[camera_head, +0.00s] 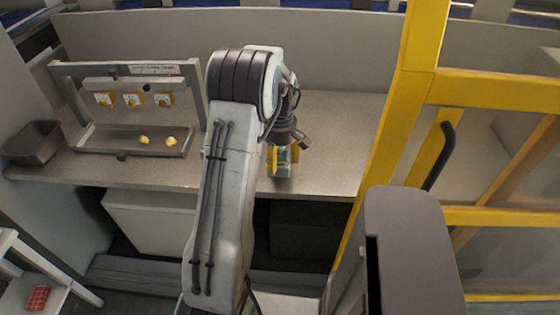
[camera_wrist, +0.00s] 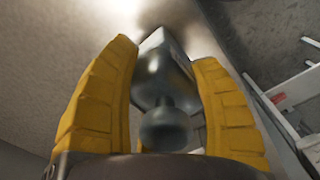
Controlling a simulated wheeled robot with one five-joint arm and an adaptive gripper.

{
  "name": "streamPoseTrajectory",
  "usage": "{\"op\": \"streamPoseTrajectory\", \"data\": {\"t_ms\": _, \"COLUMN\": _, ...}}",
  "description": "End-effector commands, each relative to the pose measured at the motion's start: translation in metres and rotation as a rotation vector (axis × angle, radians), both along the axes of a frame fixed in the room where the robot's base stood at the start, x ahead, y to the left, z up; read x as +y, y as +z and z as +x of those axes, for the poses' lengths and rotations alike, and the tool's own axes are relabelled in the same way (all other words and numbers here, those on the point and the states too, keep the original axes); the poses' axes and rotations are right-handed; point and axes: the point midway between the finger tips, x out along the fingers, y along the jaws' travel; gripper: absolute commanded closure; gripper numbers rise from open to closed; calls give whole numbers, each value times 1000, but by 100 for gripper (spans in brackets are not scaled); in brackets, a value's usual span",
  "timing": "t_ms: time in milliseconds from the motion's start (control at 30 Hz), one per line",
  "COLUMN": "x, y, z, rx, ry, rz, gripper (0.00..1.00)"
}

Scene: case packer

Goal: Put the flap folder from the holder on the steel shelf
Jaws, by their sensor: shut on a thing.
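My gripper (camera_head: 283,156) has yellow fingers, which also show in the wrist view (camera_wrist: 168,85). They are closed around a dark grey-teal block with a round knob, likely the flap folder (camera_wrist: 165,75). In the head view the held piece (camera_head: 283,171) hangs below my fingers at the front edge of the grey counter (camera_head: 335,130), possibly the steel shelf. I cannot tell whether it touches the surface. A metal frame (camera_head: 200,90) with several yellow pieces hanging on its bar stands at the left of the counter; I cannot tell if it is the holder.
A dark bin (camera_head: 33,143) stands at the counter's left end. Two small yellow pieces (camera_head: 157,140) lie in the frame's tray. A yellow guard frame (camera_head: 405,100) and a grey box-like unit (camera_head: 408,250) stand at right. The counter right of my gripper is clear.

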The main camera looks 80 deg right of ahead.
Motion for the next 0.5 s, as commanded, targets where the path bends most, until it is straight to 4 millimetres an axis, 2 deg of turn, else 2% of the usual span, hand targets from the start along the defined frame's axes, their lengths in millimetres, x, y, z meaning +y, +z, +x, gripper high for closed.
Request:
{"op": "streamPoseTrajectory", "data": {"t_ms": 200, "x": 0, "y": -14, "z": 0, "rx": 0, "ry": 0, "rz": -2, "gripper": 77}}
{"op": "streamPoseTrajectory", "data": {"t_ms": 500, "x": -1, "y": -15, "z": 0, "rx": 0, "ry": 0, "rz": -3, "gripper": 77}}
